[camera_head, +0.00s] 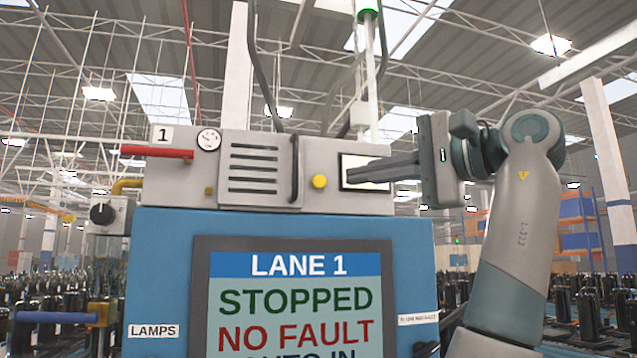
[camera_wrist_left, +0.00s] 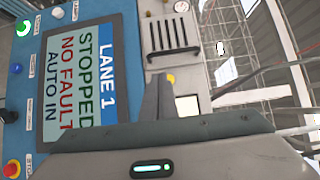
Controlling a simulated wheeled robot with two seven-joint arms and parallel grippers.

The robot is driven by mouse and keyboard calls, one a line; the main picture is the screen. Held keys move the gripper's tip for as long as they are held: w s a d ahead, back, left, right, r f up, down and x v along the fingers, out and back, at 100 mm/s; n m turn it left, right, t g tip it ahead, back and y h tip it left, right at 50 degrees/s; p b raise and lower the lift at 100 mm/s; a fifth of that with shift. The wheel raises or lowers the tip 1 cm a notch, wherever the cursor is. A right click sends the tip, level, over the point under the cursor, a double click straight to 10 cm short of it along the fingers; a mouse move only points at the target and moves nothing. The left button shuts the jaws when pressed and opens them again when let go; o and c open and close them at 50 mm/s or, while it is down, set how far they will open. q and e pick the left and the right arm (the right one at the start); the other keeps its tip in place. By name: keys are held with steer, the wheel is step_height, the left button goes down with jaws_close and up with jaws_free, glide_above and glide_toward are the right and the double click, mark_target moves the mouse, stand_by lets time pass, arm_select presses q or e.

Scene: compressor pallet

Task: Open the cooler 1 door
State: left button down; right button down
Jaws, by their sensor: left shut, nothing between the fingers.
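The grey cooler box marked 1 (camera_head: 325,153) sits on top of a blue cabinet. Its vented panel (camera_head: 253,190) carries a slatted grille and a dark upright handle (camera_head: 294,168) along its right edge, and looks closed. A yellow knob (camera_head: 319,181) is right of the handle. My left gripper (camera_head: 348,175) is shut and empty, its fingers pointing left in front of the pale window, right of the knob. In the left wrist view the shut fingers (camera_wrist_left: 157,78) point up beside the yellow knob, with the handle (camera_wrist_left: 174,53) beyond and apart from them. The gap in depth is unclear.
The blue cabinet's screen (camera_head: 295,300) reads LANE 1, STOPPED, NO FAULT. A red pipe (camera_head: 157,152) and a round gauge (camera_head: 208,140) are at the box's left. A black dial (camera_head: 102,212) sits further left. Dark compressors stand on both sides.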

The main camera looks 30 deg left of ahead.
arm_select(q)
steer(key=a+p, duration=0.1)
steer(key=a, duration=0.2)
steer(key=a+p, duration=0.1)
steer(key=a, duration=0.2)
steer(key=a+p, duration=0.2)
steer(key=a, duration=0.2)
steer(key=shift+w, duration=0.3)
steer(key=shift+a, duration=0.3)
steer(key=shift+f, duration=0.1)
